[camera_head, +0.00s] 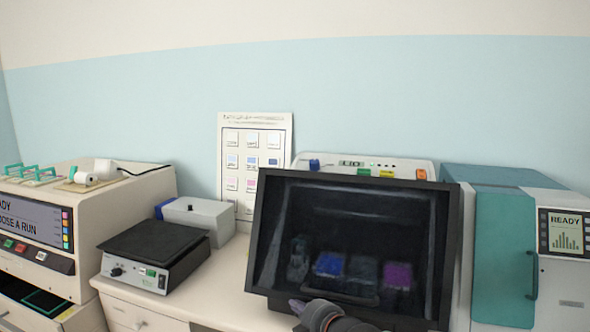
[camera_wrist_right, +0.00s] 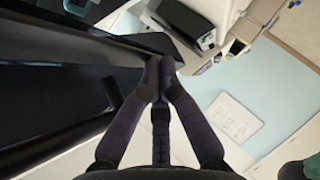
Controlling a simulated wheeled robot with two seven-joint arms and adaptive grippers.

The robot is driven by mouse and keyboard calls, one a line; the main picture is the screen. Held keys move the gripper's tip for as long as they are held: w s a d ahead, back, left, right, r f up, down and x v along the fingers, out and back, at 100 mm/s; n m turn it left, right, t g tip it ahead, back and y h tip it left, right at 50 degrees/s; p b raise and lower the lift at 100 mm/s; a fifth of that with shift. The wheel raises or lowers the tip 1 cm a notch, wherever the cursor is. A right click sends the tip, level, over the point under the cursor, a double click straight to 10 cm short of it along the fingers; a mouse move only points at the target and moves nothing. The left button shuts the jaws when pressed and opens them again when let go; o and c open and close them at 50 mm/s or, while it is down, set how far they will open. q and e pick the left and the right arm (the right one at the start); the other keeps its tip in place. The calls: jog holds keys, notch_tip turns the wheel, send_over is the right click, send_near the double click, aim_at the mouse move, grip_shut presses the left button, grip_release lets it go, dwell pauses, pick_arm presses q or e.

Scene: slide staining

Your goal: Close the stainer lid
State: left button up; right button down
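The stainer lid is a large dark see-through panel in a black frame (camera_head: 262,235), at the centre right of the head view. It is tilted up, facing me, with blue and purple shapes showing dimly through it. A handle bar lies near its lower edge. My right gripper (camera_head: 298,306) is at the lid's lower edge, left of centre; contact is unclear. In the right wrist view, my right gripper's (camera_wrist_right: 160,66) fingertips meet with nothing visible between them, beside a dark framed panel (camera_wrist_right: 75,60). My left gripper is out of view.
The stainer's rear panel (camera_head: 400,166) with coloured buttons shows behind the lid. A teal and white machine (camera_head: 505,245) stands close on the right. A black-topped hotplate (camera_head: 155,245) and a grey box (camera_head: 205,215) are left. Some bench (camera_head: 232,268) is clear between hotplate and lid.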

jog(key=w+d+f, duration=0.1)
jog(key=w+f, duration=0.2)
jog(key=w+d+f, duration=0.1)
jog(key=w+f, duration=0.2)
jog(key=f, duration=0.1)
jog(key=w+d+f, duration=0.1)
jog(key=w+f, duration=0.2)
jog(key=shift+w+f+p, duration=0.15)
jog(key=shift+w+p, duration=0.05)
jog(key=shift+p, duration=0.2)
jog(key=shift+w+d+f, duration=0.2)
jog(key=shift+w+f, duration=0.15)
jog(key=shift+w, duration=0.15)
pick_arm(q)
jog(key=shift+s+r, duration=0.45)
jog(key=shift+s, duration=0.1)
pick_arm(e)
jog(key=shift+d, duration=0.1)
